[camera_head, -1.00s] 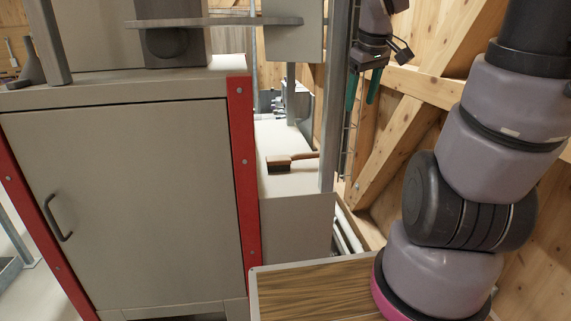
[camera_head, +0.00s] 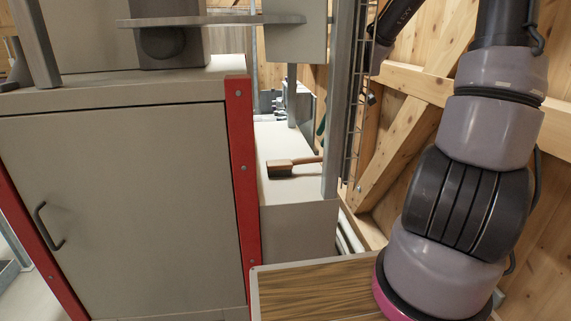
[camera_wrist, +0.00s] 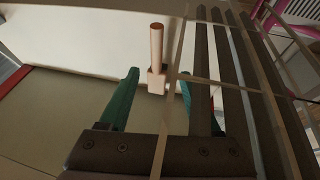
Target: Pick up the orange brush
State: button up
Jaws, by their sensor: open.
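The orange-brown brush (camera_head: 291,166) lies on a pale ledge (camera_head: 300,186) behind the grey cabinet, its handle pointing right toward the metal post. In the wrist view the brush (camera_wrist: 157,58) stands out upright in the picture, with its block end lowest. My gripper (camera_wrist: 158,77) is open, with green fingers to the left and right of the brush's block. The brush appears beyond the fingertips, and I see no contact. In the head view my gripper is mostly hidden behind the post and wire rack; only a sliver of green shows.
A grey cabinet (camera_head: 130,200) with red edges fills the left. A metal post (camera_head: 341,100) and wire rack (camera_head: 357,100) stand right of the brush; thin bars cross the wrist view close to the right finger. A wood-topped surface (camera_head: 315,291) is in front.

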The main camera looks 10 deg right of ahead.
aim_at(306, 160)
jog(key=shift+n, duration=0.4)
jog(key=x, duration=1.1)
jog(key=shift+w+a, duration=0.35)
jog(key=shift+a, duration=0.05)
jog(key=shift+r, duration=0.1)
grip_shut()
